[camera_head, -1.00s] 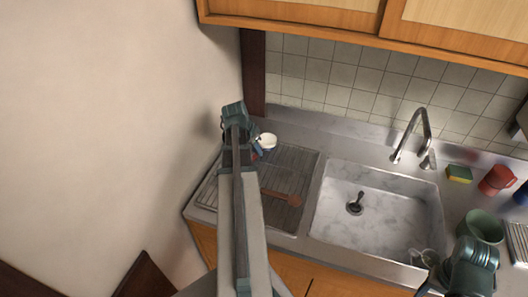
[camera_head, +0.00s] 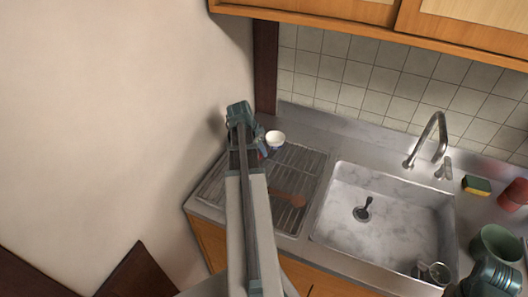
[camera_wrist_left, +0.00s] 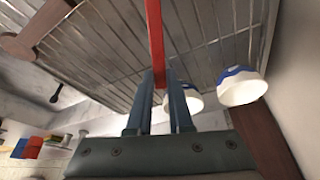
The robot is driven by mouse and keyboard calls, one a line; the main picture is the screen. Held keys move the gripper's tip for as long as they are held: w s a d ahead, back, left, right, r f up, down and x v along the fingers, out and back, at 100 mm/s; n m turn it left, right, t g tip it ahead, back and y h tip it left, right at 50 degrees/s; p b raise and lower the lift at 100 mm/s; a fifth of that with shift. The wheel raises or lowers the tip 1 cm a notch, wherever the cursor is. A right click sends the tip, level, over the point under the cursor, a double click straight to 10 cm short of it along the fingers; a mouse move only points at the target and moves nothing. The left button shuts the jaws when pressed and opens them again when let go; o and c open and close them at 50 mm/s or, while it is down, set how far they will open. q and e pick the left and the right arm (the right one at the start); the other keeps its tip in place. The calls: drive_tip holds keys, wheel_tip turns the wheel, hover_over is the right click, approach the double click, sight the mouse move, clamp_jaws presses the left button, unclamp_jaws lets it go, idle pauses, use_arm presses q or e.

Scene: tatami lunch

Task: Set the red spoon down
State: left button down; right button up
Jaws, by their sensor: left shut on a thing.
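The red spoon (camera_wrist_left: 156,38) shows in the left wrist view as a straight red handle between my left fingers. My left gripper (camera_wrist_left: 160,84) is shut on it, and the handle runs away from the fingertips over the ribbed drying rack (camera_wrist_left: 95,50). I cannot tell whether the spoon touches the rack. In the head view, my left gripper (camera_head: 241,116) is over the left back part of the rack (camera_head: 305,160), and its arm hides most of the spoon. My right gripper (camera_head: 490,280) is at the lower right corner, its jaws unclear.
A white and blue bowl (camera_wrist_left: 243,88) and another (camera_wrist_left: 193,98) stand close beside the left gripper. A brown wooden utensil (camera_head: 288,198) lies on the rack. The sink (camera_head: 390,215) is to the right, with a faucet (camera_head: 436,130) behind. A wall bounds the left.

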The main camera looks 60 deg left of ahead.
use_arm(q)
drive_tip(key=shift+f, duration=0.25)
drive_tip(key=c, duration=0.8)
unclamp_jaws()
drive_tip(key=shift+r, duration=0.1)
drive_tip(key=p+v, duration=1.1)
drive_tip(key=v, duration=0.1)
drive_tip(key=shift+d+r, duration=0.1)
drive_tip(key=shift+r, duration=0.05)
drive_tip(key=shift+w, duration=0.1)
